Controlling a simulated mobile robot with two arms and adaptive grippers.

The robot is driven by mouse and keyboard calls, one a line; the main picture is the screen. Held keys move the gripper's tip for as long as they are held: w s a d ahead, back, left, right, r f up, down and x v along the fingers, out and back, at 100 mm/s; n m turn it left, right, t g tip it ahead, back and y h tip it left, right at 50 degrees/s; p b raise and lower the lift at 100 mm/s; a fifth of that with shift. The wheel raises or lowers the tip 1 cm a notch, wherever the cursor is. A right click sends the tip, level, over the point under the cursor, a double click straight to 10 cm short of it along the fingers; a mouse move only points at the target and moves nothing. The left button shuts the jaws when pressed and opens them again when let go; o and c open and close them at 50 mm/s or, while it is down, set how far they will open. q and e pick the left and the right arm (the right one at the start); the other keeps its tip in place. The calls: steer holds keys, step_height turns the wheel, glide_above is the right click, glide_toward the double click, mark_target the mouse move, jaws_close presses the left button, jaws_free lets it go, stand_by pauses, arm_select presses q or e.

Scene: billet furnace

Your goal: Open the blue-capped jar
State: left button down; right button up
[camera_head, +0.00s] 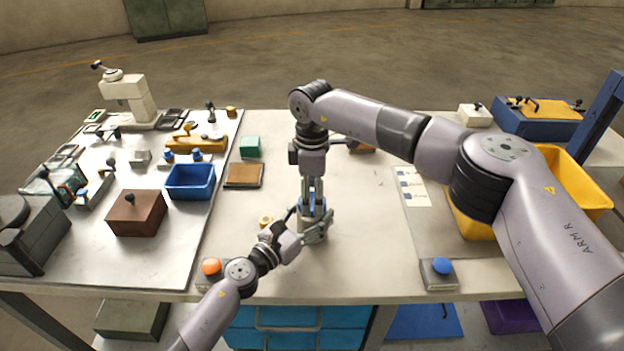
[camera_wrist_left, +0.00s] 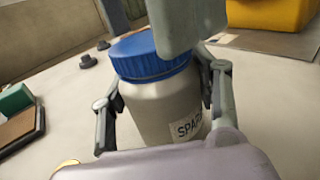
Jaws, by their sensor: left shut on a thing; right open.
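The jar (camera_wrist_left: 160,108) is pale grey with a dark-lettered label and a ribbed blue cap (camera_wrist_left: 140,60). The cap sits on the jar. My left gripper (camera_wrist_left: 165,100) is shut on the jar's body, with a finger on each side, and the jar stands upright on the table. My right gripper (camera_head: 312,203) comes down from above and is open around the cap. One of its fingers shows in the left wrist view and hides the cap's right part. I cannot tell whether its fingers touch the cap. In the head view the grippers hide most of the jar.
The white table (camera_head: 365,255) has free room right of the jar. Orange (camera_head: 211,267) and blue (camera_head: 441,266) buttons sit near the front edge. A yellow bin (camera_head: 565,180) is at right.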

steer(key=shift+f, duration=0.55)
